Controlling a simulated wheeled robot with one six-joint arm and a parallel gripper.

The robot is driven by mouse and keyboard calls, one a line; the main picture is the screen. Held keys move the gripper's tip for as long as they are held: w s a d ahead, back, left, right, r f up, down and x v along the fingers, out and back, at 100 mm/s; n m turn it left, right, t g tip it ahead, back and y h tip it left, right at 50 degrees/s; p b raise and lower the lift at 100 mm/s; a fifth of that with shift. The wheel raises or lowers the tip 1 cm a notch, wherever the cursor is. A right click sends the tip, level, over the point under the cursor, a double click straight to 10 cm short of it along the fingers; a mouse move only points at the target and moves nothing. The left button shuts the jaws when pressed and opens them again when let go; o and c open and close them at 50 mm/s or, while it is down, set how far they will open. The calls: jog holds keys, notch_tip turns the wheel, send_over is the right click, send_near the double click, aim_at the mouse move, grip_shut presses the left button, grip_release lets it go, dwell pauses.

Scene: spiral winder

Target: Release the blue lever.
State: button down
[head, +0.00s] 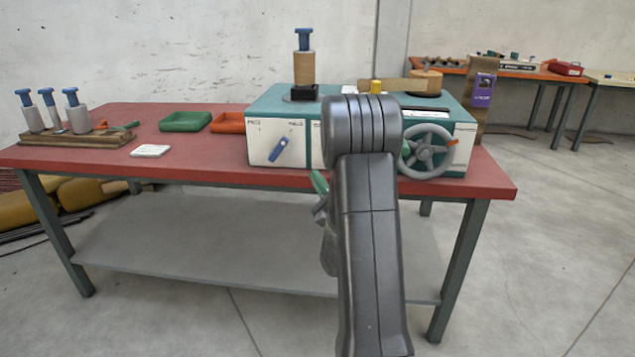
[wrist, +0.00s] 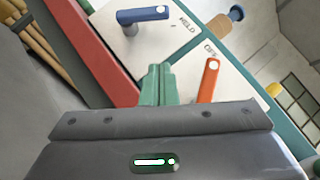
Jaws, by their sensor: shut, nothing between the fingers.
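The blue lever (head: 280,149) is on the white front panel of the teal machine, left of my arm in the head view. It slants down to the left from its upper end. In the wrist view the blue lever (wrist: 142,15) lies at the top, with the word HOLD on the panel to its right. My gripper (wrist: 157,84) is shut and empty. Its green fingers are below the blue lever in that picture, apart from it. In the head view the gripper (head: 320,184) is mostly hidden behind my arm.
An orange lever (wrist: 208,80) is just right of my fingers in the wrist view. A grey handwheel (head: 427,151) is on the machine's right front. The machine (head: 262,109) stands on a red table (head: 205,160) with green and orange trays.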

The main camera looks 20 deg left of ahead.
aim_at(278, 150)
jog(key=w+a+r, duration=0.1)
jog(key=a, duration=0.1)
jog(key=a+r, duration=0.2)
jog(key=a, duration=0.1)
jog(key=w+a+r, duration=0.1)
jog(key=a, duration=0.1)
jog(key=shift+w+a+r, duration=0.3)
jog(key=shift+a+r, duration=0.05)
jog(key=shift+r, duration=0.05)
jog(key=shift+r, duration=0.1)
